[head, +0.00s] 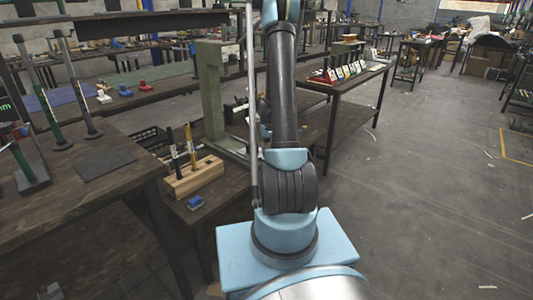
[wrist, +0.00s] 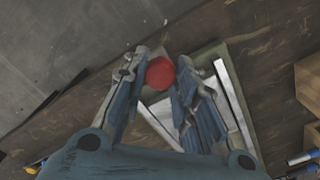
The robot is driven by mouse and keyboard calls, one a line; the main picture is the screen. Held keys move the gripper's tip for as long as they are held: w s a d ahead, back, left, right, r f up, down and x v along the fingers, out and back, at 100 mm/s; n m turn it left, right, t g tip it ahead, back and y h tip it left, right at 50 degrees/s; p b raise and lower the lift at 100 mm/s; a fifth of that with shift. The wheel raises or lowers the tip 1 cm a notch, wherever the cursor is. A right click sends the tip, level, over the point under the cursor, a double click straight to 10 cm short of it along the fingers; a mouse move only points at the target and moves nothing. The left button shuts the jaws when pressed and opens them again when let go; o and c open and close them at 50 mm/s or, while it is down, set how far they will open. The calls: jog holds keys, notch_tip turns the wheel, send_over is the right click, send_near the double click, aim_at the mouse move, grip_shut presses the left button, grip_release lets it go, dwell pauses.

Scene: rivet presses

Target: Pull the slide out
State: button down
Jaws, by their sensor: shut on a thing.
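In the wrist view my gripper (wrist: 164,64) is shut on a round red knob (wrist: 161,74), with one finger on each side of it. Behind and below the knob lie bright flat metal parts (wrist: 231,95) on a green base (wrist: 212,52). The slide seems to be among these parts, but my fingers hide much of it, and I cannot tell how far out it is. In the head view my arm hides the gripper and the knob. A green press column (head: 211,95) stands at the bench left of my arm.
A wooden block with upright tools (head: 194,177) and a blue piece (head: 195,202) lie on the low bench left of my arm. A dark table (head: 80,165) is at the left. A bench with a row of small items (head: 350,84) stands behind. The floor (head: 430,190) at right is mostly clear.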

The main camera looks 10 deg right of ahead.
jog(key=shift+s+d, duration=0.15)
jog(key=shift+s, duration=0.1)
jog(key=c, duration=1.3)
grip_release()
jog(key=shift+w+r, duration=0.1)
jog(key=shift+r, duration=0.25)
notch_tip(320, 180, up, 11)
jog(key=shift+r, duration=0.1)
